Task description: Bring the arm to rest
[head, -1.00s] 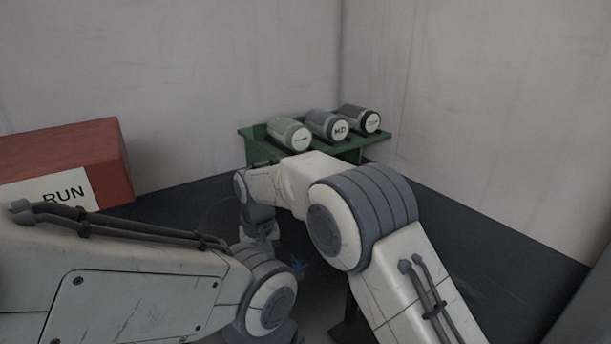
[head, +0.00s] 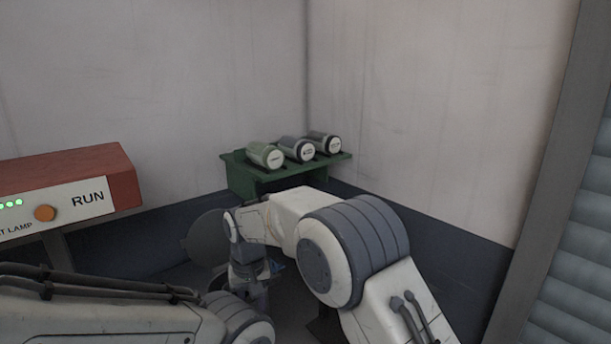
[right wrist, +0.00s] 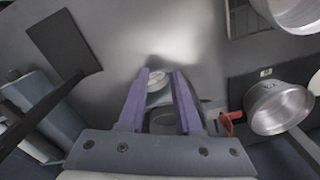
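In the head view my right arm (head: 350,250) comes in from the lower right and bends left, then down; its fingertips are not clear there. In the right wrist view my right gripper (right wrist: 161,73) has two purple fingers spread apart, with a visible gap and nothing held between them. A pale round piece (right wrist: 157,82) shows in the gap; its distance is unclear. My left arm (head: 100,318) lies along the lower left of the head view, and its gripper is out of the picture.
A red box (head: 70,170) marked RUN, with green lights and an orange button, stands at left. A green shelf (head: 262,182) in the corner bears three canisters (head: 298,149). A ribbed grey panel (head: 585,230) is at right. Metal pans (right wrist: 278,108) are at right in the wrist view.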

